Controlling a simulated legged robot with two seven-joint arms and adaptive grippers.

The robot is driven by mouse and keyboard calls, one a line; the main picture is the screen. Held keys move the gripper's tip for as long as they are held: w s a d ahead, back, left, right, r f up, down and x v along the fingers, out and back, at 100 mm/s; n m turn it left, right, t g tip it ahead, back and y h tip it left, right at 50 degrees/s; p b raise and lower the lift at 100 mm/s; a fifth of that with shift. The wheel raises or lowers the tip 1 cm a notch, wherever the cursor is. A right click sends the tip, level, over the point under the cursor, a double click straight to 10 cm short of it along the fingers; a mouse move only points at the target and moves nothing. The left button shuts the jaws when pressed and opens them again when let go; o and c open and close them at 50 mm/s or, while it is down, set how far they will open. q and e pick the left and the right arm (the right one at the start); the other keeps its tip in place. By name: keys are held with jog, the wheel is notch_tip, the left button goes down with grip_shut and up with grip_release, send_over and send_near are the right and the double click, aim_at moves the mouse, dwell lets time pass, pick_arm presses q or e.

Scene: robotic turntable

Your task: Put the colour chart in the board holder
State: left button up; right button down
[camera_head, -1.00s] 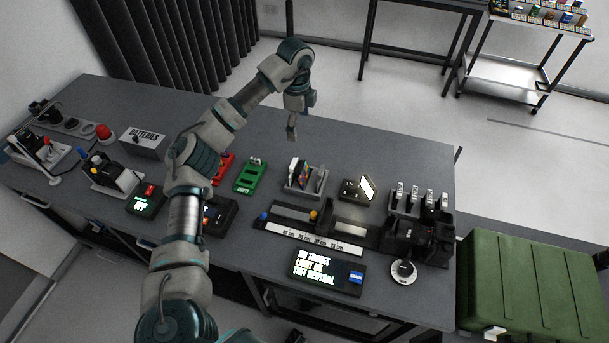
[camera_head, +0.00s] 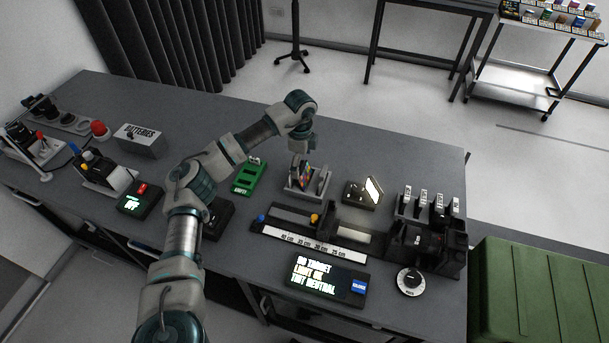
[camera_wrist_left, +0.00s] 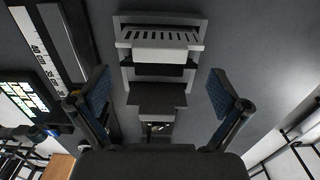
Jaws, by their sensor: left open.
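The colour chart (camera_head: 307,171), a small multi-coloured card, stands upright among grey and white boards in a grey rack (camera_head: 294,192) at the middle of the bench. My left gripper (camera_head: 302,155) is above the rack, pointing down; its fingertips are hard to make out there. In the left wrist view its two fingers (camera_wrist_left: 158,90) are wide apart, with nothing held. A slotted grey rack (camera_wrist_left: 197,47) lies ahead of them there, but I cannot pick out the chart. A ruler rail (camera_head: 315,241) lies in front of the rack; I cannot clearly identify the board holder. My right gripper is out of view.
A screen (camera_head: 325,279) reads "NO TARGET". A small lit panel (camera_head: 373,190) stands right of the rack, a black device (camera_head: 428,243) beyond it. A green tray (camera_head: 248,178) lies to the left. A green case (camera_head: 530,295) is beside the bench. The rear bench is clear.

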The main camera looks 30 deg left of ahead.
aim_at(305, 173)
pick_arm(q)
jog(key=f, duration=0.3)
jog(key=d+f+b, duration=0.1)
jog(key=f, duration=0.2)
jog(key=shift+w+d+f, duration=0.15)
jog(key=shift+w, duration=0.05)
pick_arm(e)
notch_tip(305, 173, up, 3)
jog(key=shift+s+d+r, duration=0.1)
pick_arm(q)
jog(key=shift+a, duration=0.2)
jog(key=shift+c, duration=1)
jog(key=shift+d, duration=0.1)
jog(key=c, duration=0.4)
